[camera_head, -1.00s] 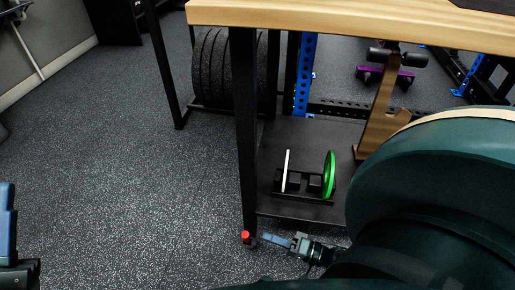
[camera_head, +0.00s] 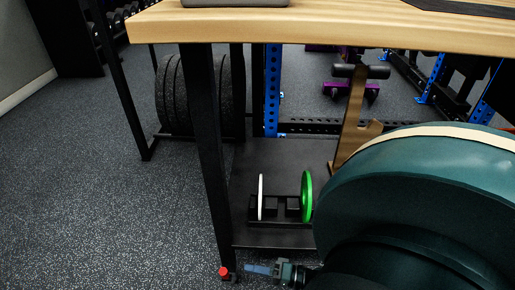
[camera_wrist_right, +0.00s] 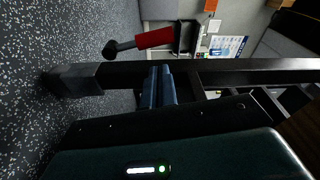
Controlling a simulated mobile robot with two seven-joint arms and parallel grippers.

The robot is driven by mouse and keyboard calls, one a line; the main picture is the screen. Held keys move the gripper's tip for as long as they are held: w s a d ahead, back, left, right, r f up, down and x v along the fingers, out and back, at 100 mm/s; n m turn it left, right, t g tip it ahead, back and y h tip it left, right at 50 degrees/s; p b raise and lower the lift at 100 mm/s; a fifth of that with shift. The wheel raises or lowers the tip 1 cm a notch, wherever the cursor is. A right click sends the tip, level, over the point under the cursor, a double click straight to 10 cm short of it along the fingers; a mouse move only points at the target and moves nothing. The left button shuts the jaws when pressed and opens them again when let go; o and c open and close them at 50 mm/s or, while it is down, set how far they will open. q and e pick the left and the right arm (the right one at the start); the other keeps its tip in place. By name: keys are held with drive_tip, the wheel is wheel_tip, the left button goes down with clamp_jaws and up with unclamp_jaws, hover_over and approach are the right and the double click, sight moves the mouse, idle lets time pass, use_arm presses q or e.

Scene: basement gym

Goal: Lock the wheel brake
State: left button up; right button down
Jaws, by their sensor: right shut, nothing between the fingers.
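A small red part (camera_head: 224,272), which looks like the brake lever, sits low at the foot of the workbench's black front leg (camera_head: 206,160). In the right wrist view it appears as a red bar (camera_wrist_right: 155,39) with a black rounded end (camera_wrist_right: 111,48). The wheel itself cannot be made out clearly. My right gripper (camera_head: 248,268) is shut and empty, just right of the red part, with a small gap between. In the right wrist view its blue-grey fingers (camera_wrist_right: 158,82) lie together below the bar. My left gripper is out of view.
The wooden benchtop (camera_head: 300,30) overhangs a lower black shelf (camera_head: 270,160) holding a rack with a white disc (camera_head: 261,198) and a green disc (camera_head: 306,197). Black tyre-like plates (camera_head: 210,95) stand behind. Speckled floor (camera_head: 100,220) at left is clear.

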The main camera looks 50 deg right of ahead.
drive_tip(key=x, duration=0.6)
drive_tip(key=shift+w, duration=0.2)
